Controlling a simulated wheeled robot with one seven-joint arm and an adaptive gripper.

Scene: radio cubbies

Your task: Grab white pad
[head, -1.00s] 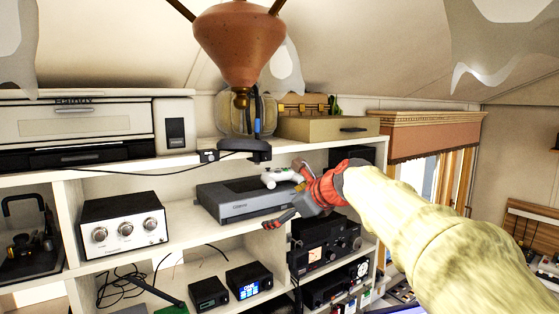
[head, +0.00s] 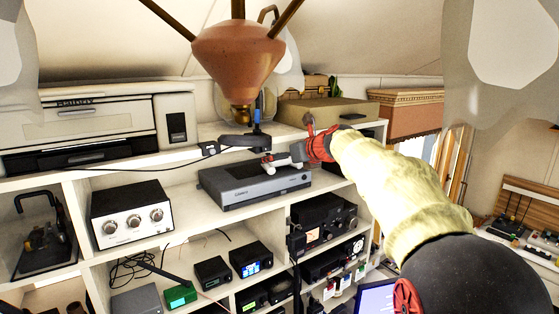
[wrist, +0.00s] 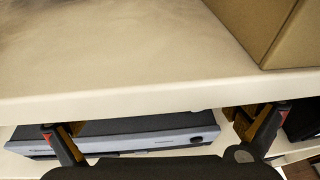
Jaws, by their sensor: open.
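The white pad, a game controller (head: 298,151), shows as a small white patch above the grey console (head: 255,190) on the middle shelf in the head view. My gripper (head: 290,142) is in front of it and hides much of it, so I cannot tell whether they touch. The gripper is open, one finger raised near the upper shelf edge and the other lower, over the console. In the wrist view the two fingers (wrist: 163,140) are spread wide, with the console (wrist: 120,133) beyond them. I cannot make out the pad there.
The upper shelf's front edge (wrist: 110,107) runs close above the fingers in the wrist view. A tan box (head: 325,110) stands on that shelf. A black lamp-like stand (head: 245,143) overhangs the edge left of my gripper. A silver amplifier (head: 130,215) sits to the left.

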